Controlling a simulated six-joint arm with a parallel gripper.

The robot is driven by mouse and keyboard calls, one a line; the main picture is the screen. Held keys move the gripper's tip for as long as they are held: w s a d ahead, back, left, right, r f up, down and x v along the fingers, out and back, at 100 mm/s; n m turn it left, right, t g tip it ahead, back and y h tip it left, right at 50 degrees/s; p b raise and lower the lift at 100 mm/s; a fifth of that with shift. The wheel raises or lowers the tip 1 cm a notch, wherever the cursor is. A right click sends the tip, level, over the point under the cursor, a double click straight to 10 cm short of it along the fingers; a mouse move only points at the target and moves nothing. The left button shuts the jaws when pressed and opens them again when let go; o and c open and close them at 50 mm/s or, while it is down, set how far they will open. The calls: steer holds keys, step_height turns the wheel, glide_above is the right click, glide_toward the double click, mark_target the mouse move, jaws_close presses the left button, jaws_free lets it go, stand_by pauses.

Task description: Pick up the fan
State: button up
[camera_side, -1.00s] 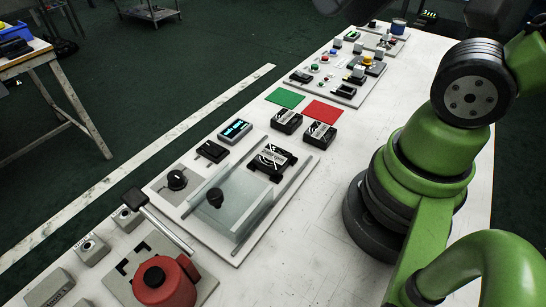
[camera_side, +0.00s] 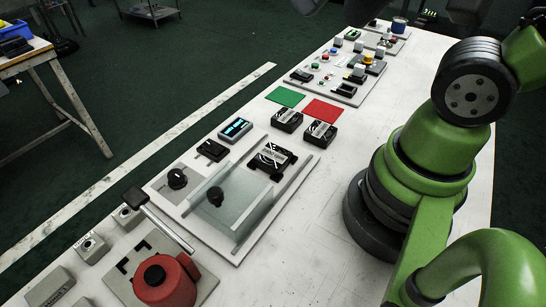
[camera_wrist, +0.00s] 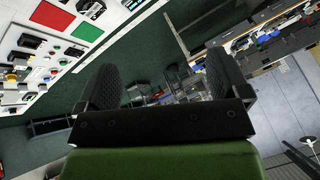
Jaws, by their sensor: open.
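Three dark, square, fan-like units with pale markings lie on the white bench in the side view. One fan-like unit (camera_side: 272,160) is on the panel at the upper end of the clear cover. Another (camera_side: 287,121) lies by the green card, and a third (camera_side: 318,134) by the red card. Which one the task means I cannot tell. My gripper (camera_wrist: 160,75) is open in the wrist view, its dark fingers wide apart with nothing between them. It is high, away from the units, and looks out past the bench. The side view does not clearly show its fingers.
The clear cover (camera_side: 232,200) with a black knob stands on the panel. A red round housing (camera_side: 165,282) and a dark lever are at the front left. The green card (camera_side: 285,97) and red card (camera_side: 321,111) lie flat. Switch panels (camera_side: 340,85) stand farther back.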

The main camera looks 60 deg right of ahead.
steer(key=w+f+n+g+h, duration=0.1)
steer(key=w+f+n+g, duration=0.1)
steer(key=w+f+g, duration=0.35)
steer(key=n+g, duration=0.1)
steer(key=n, duration=0.1)
glide_toward(270, 153)
steer(key=shift+h, duration=0.4)
steer(key=f, duration=0.9)
steer(key=shift+w+a+f, duration=0.1)
steer(key=shift+a+f, duration=0.1)
steer(key=shift+a, duration=0.15)
steer(key=shift+c, duration=0.4)
steer(key=c, duration=1)
steer(key=shift+r, duration=0.1)
